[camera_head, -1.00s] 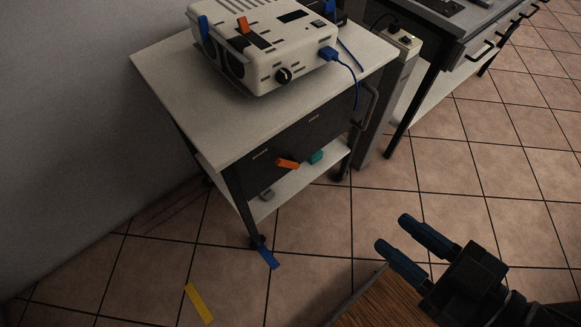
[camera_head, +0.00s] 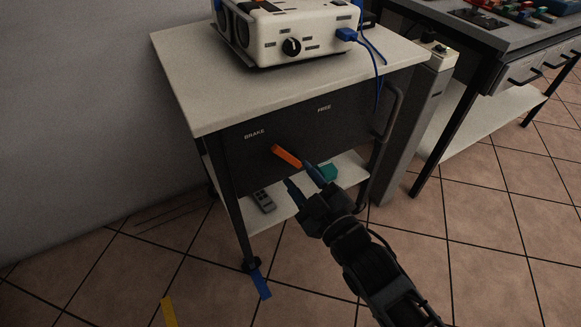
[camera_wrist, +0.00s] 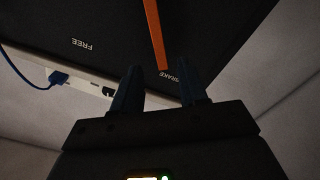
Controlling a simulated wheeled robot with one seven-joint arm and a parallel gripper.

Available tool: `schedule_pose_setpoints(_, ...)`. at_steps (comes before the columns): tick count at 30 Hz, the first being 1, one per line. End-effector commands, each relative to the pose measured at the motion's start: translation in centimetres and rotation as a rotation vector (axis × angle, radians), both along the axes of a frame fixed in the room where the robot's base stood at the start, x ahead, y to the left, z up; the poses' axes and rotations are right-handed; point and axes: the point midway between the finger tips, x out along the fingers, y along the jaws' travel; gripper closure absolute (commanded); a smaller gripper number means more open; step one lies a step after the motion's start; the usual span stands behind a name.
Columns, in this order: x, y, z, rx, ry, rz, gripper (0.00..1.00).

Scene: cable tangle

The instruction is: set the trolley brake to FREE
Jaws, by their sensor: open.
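The trolley (camera_head: 181,87) has a dark front panel (camera_head: 340,132) with the labels BRAKE (camera_head: 254,134) on the left and FREE (camera_head: 324,109) on the right. The orange brake lever (camera_head: 287,156) slants with its upper-left end toward BRAKE. My gripper (camera_head: 299,176) is open and empty, close in front of the panel and just below the lever in the head view.
A white device (camera_head: 292,38) with a blue cable stands on the trolley top. A grey handle (camera_head: 390,112) is on the trolley's right side. A remote (camera_head: 264,201) and a green object (camera_head: 327,172) lie on the lower shelf. A grey post and a workbench stand to the right.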

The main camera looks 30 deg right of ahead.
Motion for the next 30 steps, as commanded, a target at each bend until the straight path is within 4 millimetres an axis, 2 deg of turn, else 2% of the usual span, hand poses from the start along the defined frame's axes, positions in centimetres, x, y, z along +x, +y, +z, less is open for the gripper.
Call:
schedule_pose_setpoints(5, 1.6, 0.0, 0.0, -0.005, -0.003, 0.0, 0.57)
schedule_pose_setpoints(12, 5.3, 0.1, 0.0, -0.004, -0.003, 0.001, 0.57)
schedule_pose_setpoints(18, 7.4, 0.1, 0.0, -0.003, -0.002, 0.001, 0.57)
schedule_pose_setpoints(30, 8.0, 0.0, 0.0, -0.003, -0.001, 0.001, 0.59)
